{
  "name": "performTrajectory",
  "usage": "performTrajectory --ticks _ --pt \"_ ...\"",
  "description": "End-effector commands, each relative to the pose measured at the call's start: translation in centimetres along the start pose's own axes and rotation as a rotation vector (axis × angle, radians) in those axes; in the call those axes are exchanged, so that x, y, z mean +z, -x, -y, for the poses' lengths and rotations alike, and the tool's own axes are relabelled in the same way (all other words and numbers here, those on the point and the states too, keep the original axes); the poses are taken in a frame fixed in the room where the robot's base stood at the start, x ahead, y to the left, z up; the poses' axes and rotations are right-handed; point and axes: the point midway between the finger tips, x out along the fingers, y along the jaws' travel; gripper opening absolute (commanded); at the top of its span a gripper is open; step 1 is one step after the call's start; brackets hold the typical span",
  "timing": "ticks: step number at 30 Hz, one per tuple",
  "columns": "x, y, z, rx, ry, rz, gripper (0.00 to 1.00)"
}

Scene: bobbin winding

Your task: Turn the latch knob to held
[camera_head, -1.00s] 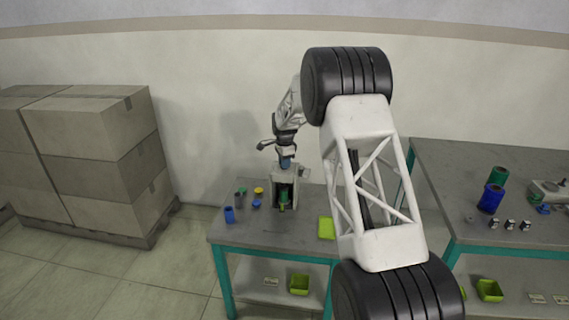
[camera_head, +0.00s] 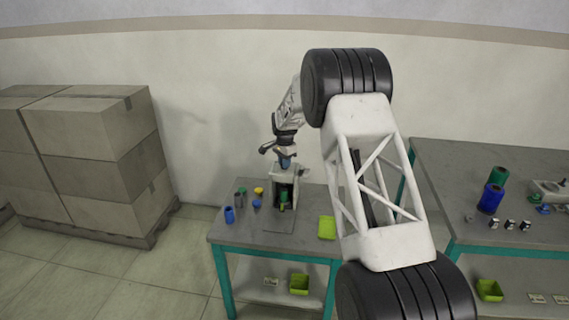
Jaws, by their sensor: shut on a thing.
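A grey bobbin winder (camera_head: 285,212) stands on the left table, with a green bobbin (camera_head: 284,197) in its front opening. My gripper (camera_head: 286,163) reaches down to the top of the winder. It is shut on a small blue part there, which looks like the latch knob (camera_head: 286,161). The fingers cover most of the knob, and its turned position is too small to tell.
Several small blue, green, yellow and grey pieces (camera_head: 257,203) stand left of the winder on the table (camera_head: 250,235). A lime tray (camera_head: 327,228) lies to its right. A second table (camera_head: 440,165) at right holds large green and blue spools (camera_head: 491,198). Stacked boxes (camera_head: 90,150) stand at far left.

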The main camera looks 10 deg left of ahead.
Motion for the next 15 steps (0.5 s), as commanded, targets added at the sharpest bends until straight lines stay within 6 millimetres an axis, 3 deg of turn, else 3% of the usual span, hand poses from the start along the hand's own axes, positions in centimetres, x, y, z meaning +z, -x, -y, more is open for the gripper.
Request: performTrajectory --ticks 15 --pt "0.07 0.03 -0.02 0.001 0.478 0.001 0.00"
